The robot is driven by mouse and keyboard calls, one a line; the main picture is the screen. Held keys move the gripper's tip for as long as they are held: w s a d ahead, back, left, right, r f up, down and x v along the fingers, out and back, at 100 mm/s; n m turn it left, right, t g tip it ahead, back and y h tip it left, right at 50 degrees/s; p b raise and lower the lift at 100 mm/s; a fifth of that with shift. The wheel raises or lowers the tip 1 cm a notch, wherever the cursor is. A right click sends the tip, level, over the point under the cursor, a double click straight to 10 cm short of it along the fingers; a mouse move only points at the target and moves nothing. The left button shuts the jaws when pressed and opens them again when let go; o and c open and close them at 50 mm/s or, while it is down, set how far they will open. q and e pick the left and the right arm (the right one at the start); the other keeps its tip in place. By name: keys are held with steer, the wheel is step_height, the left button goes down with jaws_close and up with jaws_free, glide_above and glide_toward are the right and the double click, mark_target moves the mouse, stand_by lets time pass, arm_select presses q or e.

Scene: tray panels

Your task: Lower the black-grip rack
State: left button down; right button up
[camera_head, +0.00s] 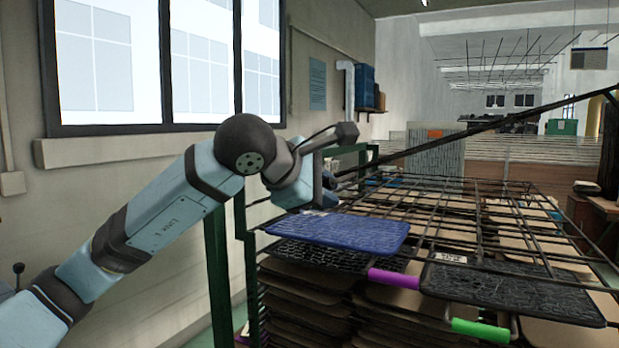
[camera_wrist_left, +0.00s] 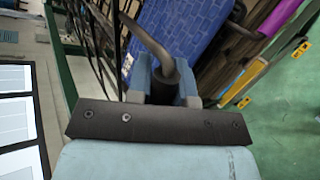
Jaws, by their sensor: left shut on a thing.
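My left gripper (camera_head: 329,188) is at the left end of a long dark bar (camera_head: 480,123), which slants up to the right across the head view and appears to be an edge of the black-grip rack. In the left wrist view, its two pale fingers (camera_wrist_left: 164,92) are shut around a dark grip, from which a dark curved bar (camera_wrist_left: 158,44) rises up and left. The grip is mostly hidden by the gripper in the head view. My right gripper is not in view.
Below are wire racks (camera_head: 470,205) with a blue panel (camera_head: 345,232), black panels (camera_head: 510,290) and stacked brown boards (camera_head: 310,310). A purple grip (camera_head: 393,279) and a green grip (camera_head: 481,331) stick out in front. A green frame post (camera_head: 217,275) stands at left, near the windowed wall.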

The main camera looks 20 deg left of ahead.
mark_target(338, 247)
arm_select(q)
steer(key=shift+d+f+m+y+b, duration=0.15)
steer(key=shift+f+m+y+b, duration=0.25)
steer(key=shift+f+b, duration=0.7)
steer(key=shift+d+f+m+y+b, duration=0.15)
steer(key=shift+f+m+y+b, duration=0.35)
steer(key=shift+f, duration=1)
steer(key=shift+d+f+m+y+b, duration=0.2)
steer(key=shift+f+y+b, duration=0.3)
steer(key=shift+f+b, duration=0.65)
steer(key=shift+f, duration=0.2)
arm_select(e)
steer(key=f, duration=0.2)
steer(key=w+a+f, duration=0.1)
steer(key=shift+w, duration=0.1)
arm_select(q)
steer(key=shift+s+f, duration=0.1)
steer(key=shift+f, duration=0.05)
steer(key=c, duration=1)
jaws_free()
steer(key=shift+c, duration=0.2)
steer(key=shift+a, duration=0.1)
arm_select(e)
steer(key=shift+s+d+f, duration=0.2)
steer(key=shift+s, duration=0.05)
